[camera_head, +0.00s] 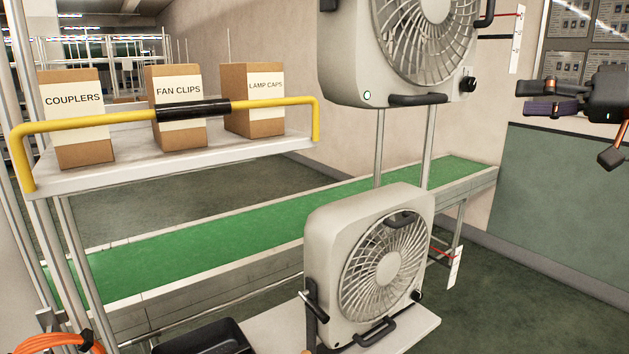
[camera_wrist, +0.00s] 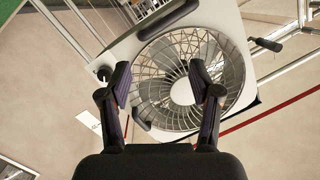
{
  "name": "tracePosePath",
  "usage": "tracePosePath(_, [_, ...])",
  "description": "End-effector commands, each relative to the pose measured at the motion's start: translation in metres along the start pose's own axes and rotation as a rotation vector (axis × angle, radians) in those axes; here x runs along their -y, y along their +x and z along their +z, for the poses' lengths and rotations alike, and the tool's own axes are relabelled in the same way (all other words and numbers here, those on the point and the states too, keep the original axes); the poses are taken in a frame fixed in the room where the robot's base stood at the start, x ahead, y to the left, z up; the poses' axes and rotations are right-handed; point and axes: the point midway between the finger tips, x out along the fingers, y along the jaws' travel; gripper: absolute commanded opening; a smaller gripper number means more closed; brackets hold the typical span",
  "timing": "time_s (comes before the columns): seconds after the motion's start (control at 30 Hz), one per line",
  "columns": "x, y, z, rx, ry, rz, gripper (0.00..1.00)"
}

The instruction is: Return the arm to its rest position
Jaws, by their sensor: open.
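My gripper (camera_head: 524,98) shows at the right edge of the head view, in the air to the right of the upper fan (camera_head: 345,62), with a visible gap between them. Its fingers point left. In the wrist view my gripper (camera_wrist: 160,77) has its two dark fingers spread apart with nothing held between them. A grey fan (camera_wrist: 222,35) with a round grille lies beyond the fingertips in that view. Only part of my arm shows in the head view, at the right edge.
A lower fan (camera_head: 322,225) stands on a pale platform (camera_head: 415,332). A green conveyor (camera_head: 205,245) runs behind it. A shelf (camera_head: 205,148) with a yellow rail (camera_head: 80,118) holds three boxes at left. A green panel (camera_head: 570,190) stands below my gripper, against the wall.

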Motion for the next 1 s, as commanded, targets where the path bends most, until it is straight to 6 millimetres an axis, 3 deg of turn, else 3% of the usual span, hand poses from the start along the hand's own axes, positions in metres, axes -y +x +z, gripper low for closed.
tracePosePath(0.27, [0.06, 0.073, 0.058, 0.23, 0.047, -0.042, 0.63])
tracePosePath(0.5, [0.106, 0.121, 0.14, 0.465, 0.084, -0.01, 0.63])
tracePosePath(0.73, [0.131, 0.141, 0.231, 0.677, 0.105, 0.08, 0.63])
tracePosePath(1.0, [0.137, 0.131, 0.344, 0.909, 0.128, 0.244, 0.63])
